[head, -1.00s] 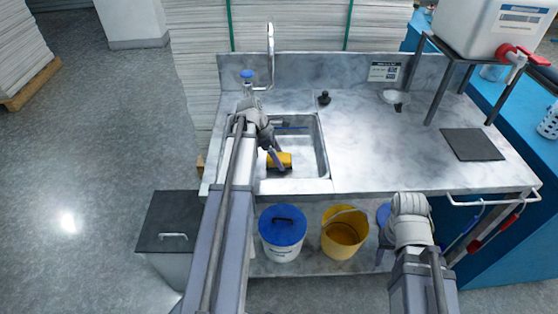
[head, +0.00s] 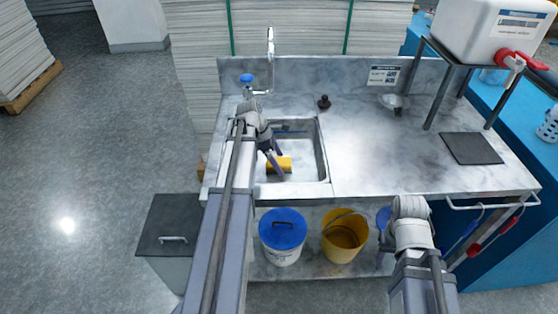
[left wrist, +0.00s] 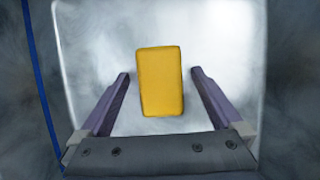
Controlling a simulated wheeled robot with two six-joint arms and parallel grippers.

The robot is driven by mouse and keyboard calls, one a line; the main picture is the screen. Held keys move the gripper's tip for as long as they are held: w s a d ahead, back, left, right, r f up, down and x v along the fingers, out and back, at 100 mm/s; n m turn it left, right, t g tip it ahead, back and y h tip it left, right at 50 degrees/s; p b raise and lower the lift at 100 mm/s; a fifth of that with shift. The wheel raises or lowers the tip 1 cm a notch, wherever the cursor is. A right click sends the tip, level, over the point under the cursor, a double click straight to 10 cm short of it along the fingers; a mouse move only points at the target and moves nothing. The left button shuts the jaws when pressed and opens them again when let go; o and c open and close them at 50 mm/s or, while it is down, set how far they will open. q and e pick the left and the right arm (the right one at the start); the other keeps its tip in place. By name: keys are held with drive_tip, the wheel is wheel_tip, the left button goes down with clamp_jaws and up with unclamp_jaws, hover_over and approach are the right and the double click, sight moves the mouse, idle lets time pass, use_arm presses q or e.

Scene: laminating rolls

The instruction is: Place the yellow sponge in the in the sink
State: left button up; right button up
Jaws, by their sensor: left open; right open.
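The yellow sponge (head: 285,164) lies in the sink (head: 323,160), near the middle of the basin. In the left wrist view the sponge (left wrist: 160,82) lies on the pale basin floor, between and slightly beyond the fingertips. My left gripper (head: 275,165) is over the sink and open, with its fingers apart from the sponge on both sides; it also shows in the left wrist view (left wrist: 160,76). My right gripper (head: 383,238) is in front of the counter's lower shelf. It is open and seems empty, partly hidden by its own wrist.
A tap (head: 269,60) and a blue-topped bottle (head: 246,84) stand behind the sink. The counter (head: 370,140) is mostly clear to its right. A blue-lidded bucket (head: 283,237) and a yellow bucket (head: 344,236) stand below. A white tank (head: 487,30) stands at the right.

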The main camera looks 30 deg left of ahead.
use_arm(q)
drive_tip(key=p+v, duration=1)
drive_tip(key=v, duration=0.1)
drive_tip(key=shift+r, duration=0.4)
drive_tip(key=shift+s+f, duration=0.1)
drive_tip(key=shift+s, duration=0.05)
